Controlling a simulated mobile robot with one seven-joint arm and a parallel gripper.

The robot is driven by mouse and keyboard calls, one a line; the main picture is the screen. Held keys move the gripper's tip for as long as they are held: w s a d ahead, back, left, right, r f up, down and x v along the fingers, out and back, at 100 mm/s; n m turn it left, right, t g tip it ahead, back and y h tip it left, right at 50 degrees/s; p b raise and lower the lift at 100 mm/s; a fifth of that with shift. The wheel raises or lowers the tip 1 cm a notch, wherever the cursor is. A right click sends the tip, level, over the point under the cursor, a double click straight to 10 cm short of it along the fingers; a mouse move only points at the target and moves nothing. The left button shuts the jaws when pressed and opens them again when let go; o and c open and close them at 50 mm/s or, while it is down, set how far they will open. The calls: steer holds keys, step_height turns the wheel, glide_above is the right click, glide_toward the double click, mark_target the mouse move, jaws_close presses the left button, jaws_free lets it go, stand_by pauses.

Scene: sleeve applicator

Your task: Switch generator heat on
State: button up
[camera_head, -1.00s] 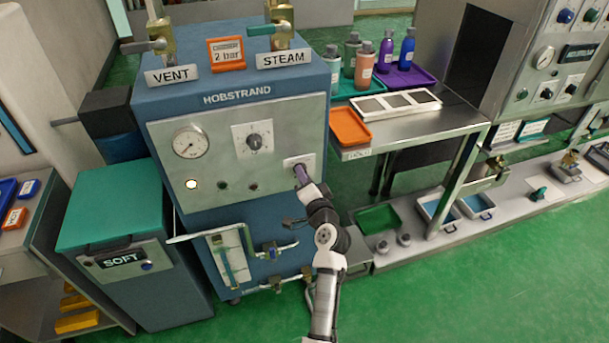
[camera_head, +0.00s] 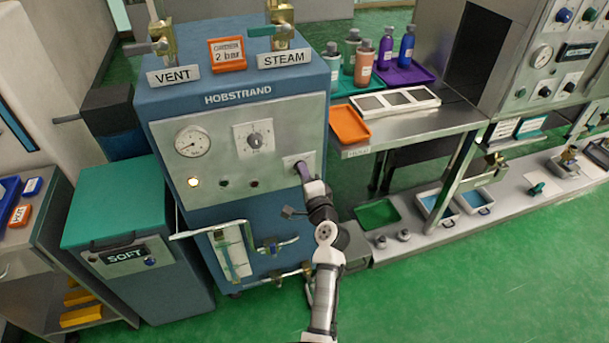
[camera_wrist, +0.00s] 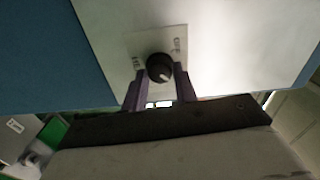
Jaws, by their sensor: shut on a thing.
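The blue generator marked HOBSTRAND (camera_head: 237,94) stands in the middle of the head view, with a pale control panel (camera_head: 215,160). At the panel's right end is a small white plate with a dark round knob; in the wrist view the knob (camera_wrist: 160,67) sits on its white plate (camera_wrist: 140,40), with small lettering on both sides that I cannot read.
A glass gauge with pipes (camera_head: 232,252) projects below, left of my arm. A steel table (camera_head: 420,125) with trays and bottles stands right.

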steer(key=o, duration=1)
steer(key=shift+c, duration=0.2)
steer(key=shift+s, duration=0.1)
steer(key=b+v, duration=0.4)
steer(key=v, duration=0.9)
steer(key=shift+s, duration=0.3)
steer(key=shift+d, duration=0.1)
